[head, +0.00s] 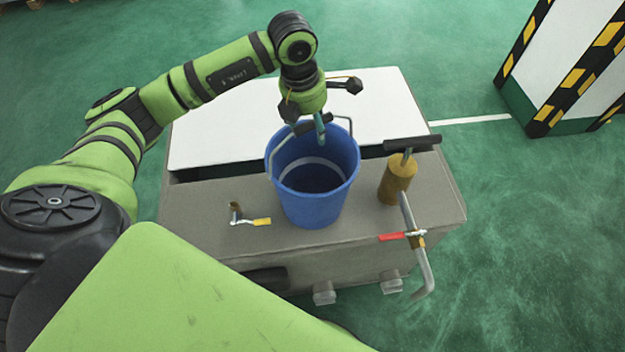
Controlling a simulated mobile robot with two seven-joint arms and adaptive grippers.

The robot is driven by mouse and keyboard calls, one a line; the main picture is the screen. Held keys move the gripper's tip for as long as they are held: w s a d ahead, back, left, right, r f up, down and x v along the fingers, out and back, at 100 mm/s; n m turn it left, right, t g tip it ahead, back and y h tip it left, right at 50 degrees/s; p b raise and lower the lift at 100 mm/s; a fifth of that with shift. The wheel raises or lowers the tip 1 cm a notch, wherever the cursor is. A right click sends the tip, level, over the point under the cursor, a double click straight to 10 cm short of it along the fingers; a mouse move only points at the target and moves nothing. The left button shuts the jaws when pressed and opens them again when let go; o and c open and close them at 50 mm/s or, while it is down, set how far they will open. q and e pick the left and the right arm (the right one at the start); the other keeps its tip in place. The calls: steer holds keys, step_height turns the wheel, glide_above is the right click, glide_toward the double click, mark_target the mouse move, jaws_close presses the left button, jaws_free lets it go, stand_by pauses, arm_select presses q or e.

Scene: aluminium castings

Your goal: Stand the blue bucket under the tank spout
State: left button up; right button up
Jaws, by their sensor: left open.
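The blue bucket (318,200) stands upright on the grey top of the tank (190,210), near its middle. Its wire handle is raised, with a dark grip at the top. My left gripper (321,108) is open, directly above the bucket's mouth and at the handle grip. I cannot tell whether its fingers touch the grip. The tank spout (421,268) is a bent metal pipe with a red lever at the tank's front right, its end pointing down. No bucket is under it. My right gripper is not in view.
A brass pump (398,182) with a black T-handle stands right of the bucket. A small yellow-handled tap (250,220) is on its left. A white lid (220,130) covers the tank's back. A striped pillar (560,70) stands back right. Green floor (540,230) at right is clear.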

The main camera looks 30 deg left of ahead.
arm_select(q)
steer(key=shift+f, duration=0.25)
stand_by(0.4)
steer(key=shift+r, duration=0.1)
jaws_close()
